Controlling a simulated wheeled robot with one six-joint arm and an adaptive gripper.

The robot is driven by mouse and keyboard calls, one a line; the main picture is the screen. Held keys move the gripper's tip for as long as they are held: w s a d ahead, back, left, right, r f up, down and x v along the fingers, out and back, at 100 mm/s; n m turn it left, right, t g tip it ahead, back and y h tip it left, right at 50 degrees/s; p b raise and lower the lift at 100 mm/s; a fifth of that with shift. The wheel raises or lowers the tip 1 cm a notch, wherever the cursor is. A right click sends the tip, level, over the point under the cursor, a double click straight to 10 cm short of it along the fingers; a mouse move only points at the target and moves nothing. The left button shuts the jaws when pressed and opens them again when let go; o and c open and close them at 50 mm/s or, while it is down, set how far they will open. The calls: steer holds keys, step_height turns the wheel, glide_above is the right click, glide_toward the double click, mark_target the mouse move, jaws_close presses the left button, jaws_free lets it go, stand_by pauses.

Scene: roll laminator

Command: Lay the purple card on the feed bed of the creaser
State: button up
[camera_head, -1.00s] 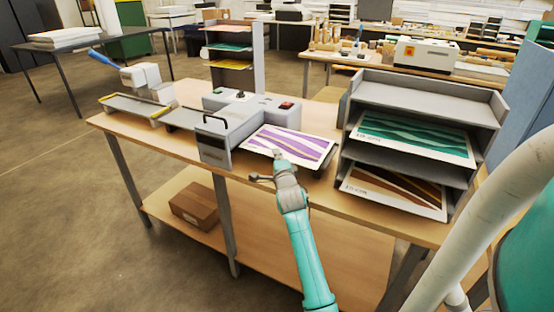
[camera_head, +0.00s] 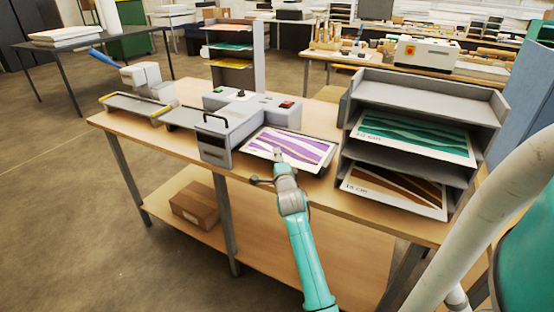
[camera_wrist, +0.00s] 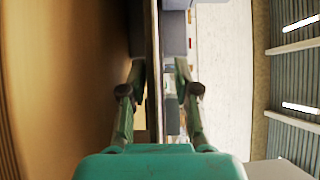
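The purple card (camera_head: 292,148), white with purple waves, lies on the dark tray (camera_head: 330,166) at the right side of the grey machine with a black handle (camera_head: 226,135). Dark tray rim shows around it. My gripper (camera_head: 278,154) is at the card's front edge. In the wrist view its two fingers (camera_wrist: 158,78) stand apart on either side of a thin edge (camera_wrist: 154,40); I cannot tell card from tray there. A smaller machine with a blue lever (camera_head: 140,75) and a long bed with yellow ends (camera_head: 133,105) stands at the table's left.
A grey shelf rack (camera_head: 425,95) on the right holds a green card (camera_head: 415,138) and a brown card (camera_head: 395,190). Another rack (camera_head: 258,55) stands behind the machine. A cardboard box (camera_head: 195,204) sits on the lower shelf. The front tabletop strip is mostly clear.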

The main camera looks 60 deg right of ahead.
steer(key=v, duration=1.2)
steer(key=s+a+f+n+t+y, duration=0.1)
steer(key=s+a+f+n+y, duration=0.2)
steer(key=a, duration=0.6)
steer(key=s+a+f+n+t+y, duration=0.1)
steer(key=s+a+f+n+y, duration=0.1)
steer(key=s+a+f+n, duration=0.5)
steer(key=a+f+n+t+y, duration=0.1)
steer(key=a+f+n+y, duration=0.15)
steer(key=a, duration=0.85)
steer(key=s+a+r+n+y, duration=0.2)
steer(key=s+a+n+y, duration=0.1)
steer(key=s+a+n, duration=0.4)
steer(key=s+a+r+n+y, duration=0.2)
steer(key=s+a+n, duration=0.5)
steer(key=s, duration=0.7)
steer(key=shift+s+a+n+y, duration=0.2)
steer(key=shift+s+n+y, duration=0.05)
steer(key=shift+n+y, duration=0.3)
